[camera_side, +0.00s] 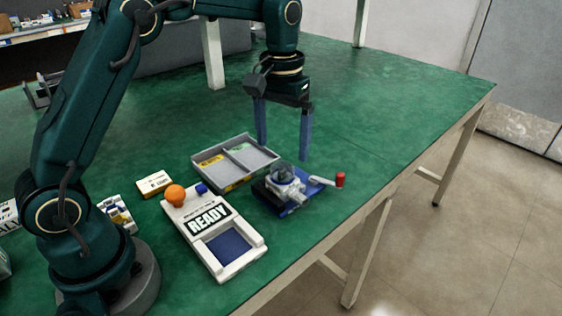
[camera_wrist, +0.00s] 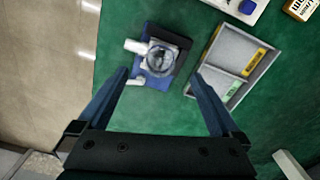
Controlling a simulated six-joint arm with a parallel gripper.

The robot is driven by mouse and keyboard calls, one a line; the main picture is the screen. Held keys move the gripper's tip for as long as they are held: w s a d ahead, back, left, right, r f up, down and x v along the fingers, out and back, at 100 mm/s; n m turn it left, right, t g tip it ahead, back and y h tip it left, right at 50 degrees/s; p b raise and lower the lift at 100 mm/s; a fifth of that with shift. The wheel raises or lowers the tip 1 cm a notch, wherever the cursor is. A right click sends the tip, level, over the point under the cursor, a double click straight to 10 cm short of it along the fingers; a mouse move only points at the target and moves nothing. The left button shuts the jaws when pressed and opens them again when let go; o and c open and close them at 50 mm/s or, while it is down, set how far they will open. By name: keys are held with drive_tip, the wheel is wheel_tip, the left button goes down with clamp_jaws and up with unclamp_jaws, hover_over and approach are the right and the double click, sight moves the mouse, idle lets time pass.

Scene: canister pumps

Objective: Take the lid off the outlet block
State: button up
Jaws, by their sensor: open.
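The white outlet block (camera_side: 287,190) sits on a dark and blue base in the side view, with a clear round dome (camera_side: 282,172) on top that looks like its lid. The dome (camera_wrist: 159,60) also shows in the wrist view, ahead of and between the fingers. A pale arm sticks out from the block towards a red knob (camera_side: 340,180). My gripper (camera_side: 283,152) is open and empty, pointing down above the block. Its two blue fingers also show in the wrist view (camera_wrist: 160,76), apart from the block.
A grey two-compartment tray (camera_side: 262,172) with yellow and green labels lies just left of the block. A white READY unit (camera_side: 237,264) with an orange knob stands at the front left. A small box (camera_side: 154,183) is beyond it. The green table is clear to the right and behind.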

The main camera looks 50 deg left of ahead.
sight(281, 168)
drive_tip(key=shift+f, duration=2.55)
drive_tip(key=shift+c, duration=0.3)
drive_tip(key=c, duration=1.3)
